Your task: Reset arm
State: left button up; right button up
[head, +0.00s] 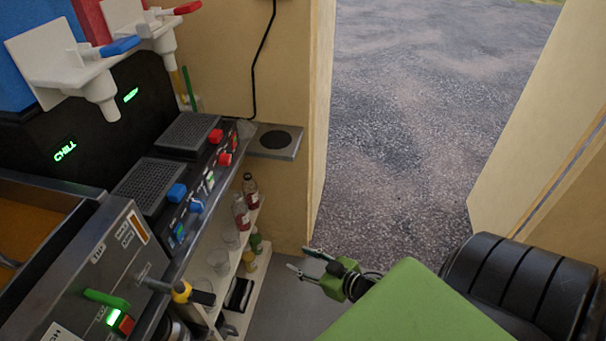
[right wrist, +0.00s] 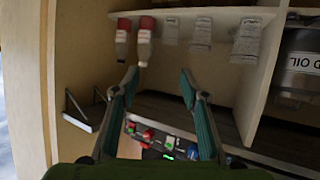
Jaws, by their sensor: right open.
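My right gripper (head: 298,259) shows in the head view beside the lower shelf, its two thin fingers apart and pointing left. It is empty. In the right wrist view my right gripper (right wrist: 158,82) also has its two teal fingers spread with nothing between them. That view looks upside down, towards the shelf with bottles and the counter edge. My left gripper is in neither view.
The slush machine (head: 130,95) and control counter (head: 130,235) fill the left. Bottles (head: 241,213) stand on shelves (head: 252,225) below, close to my right gripper. A small side ledge (head: 292,151) juts near the doorway. Grey ground (head: 420,110) outside is clear.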

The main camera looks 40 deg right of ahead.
dwell(0.4)
jog(key=s+f+m+g+h, duration=0.1)
jog(key=s+f+g, duration=0.2)
jog(key=s+f, duration=0.5)
jog(key=s+f+g+h, duration=0.2)
jog(key=s+f, duration=0.3)
jog(key=f, duration=0.6)
jog(key=s+a+f+g, duration=0.2)
jog(key=s+a+f, duration=0.1)
jog(key=s, duration=0.4)
jog(key=s+a+f+g, duration=0.2)
jog(key=s+a+f, duration=0.2)
jog(key=s, duration=0.4)
jog(key=s+a+f+g, duration=0.3)
jog(key=s+f, duration=0.3)
jog(key=s, duration=0.2)
jog(key=shift+a+n+y, duration=0.2)
jog(key=shift+n+y, duration=0.1)
jog(key=c, duration=0.4)
jog(key=shift+o, duration=0.2)
